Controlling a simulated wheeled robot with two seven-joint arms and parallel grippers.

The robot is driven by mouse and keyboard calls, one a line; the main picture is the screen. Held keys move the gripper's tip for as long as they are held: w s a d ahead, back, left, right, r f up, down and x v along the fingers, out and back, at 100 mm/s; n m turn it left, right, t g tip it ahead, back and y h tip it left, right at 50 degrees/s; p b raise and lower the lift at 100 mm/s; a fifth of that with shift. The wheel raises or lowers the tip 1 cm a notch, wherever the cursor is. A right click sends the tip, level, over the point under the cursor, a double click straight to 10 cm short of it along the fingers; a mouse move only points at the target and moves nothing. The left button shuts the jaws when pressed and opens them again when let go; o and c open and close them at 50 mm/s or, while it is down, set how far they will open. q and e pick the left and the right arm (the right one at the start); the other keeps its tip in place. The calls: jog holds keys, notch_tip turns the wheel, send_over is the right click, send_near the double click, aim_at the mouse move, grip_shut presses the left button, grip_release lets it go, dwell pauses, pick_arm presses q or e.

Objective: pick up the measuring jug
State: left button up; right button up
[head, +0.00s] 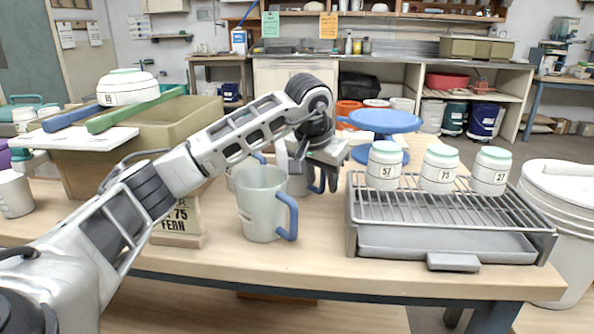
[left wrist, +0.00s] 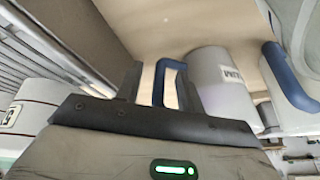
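A pale grey jug (head: 298,180) with a blue handle stands on the table, partly hidden behind a larger pale jug (head: 262,205) with a blue handle. My left gripper (head: 322,168) reaches down at the nearer-hidden jug's handle side. In the left wrist view, that jug (left wrist: 222,85) shows dark lettering, and its blue handle lies between the spread fingers of my left gripper (left wrist: 158,88). The fingers look open, with gaps beside the handle. The larger jug (left wrist: 298,55) shows at the right there. I cannot tell which jug is the measuring jug. My right gripper is out of view.
A wire rack over a grey tray (head: 455,242) holds three lidded jars, close right of the gripper. A blue turntable (head: 385,121) stands behind. A lettered wooden block (head: 178,228) is left of the larger jug. A tan bin (head: 165,122) stands farther left. A white bucket (head: 565,215) is at right.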

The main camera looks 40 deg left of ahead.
pick_arm(q)
jog(key=shift+w+f, duration=0.15)
jog(key=shift+f, duration=0.15)
grip_shut()
jog(key=shift+r, duration=0.15)
jog(key=shift+a+r, duration=0.1)
jog(key=shift+r, duration=0.05)
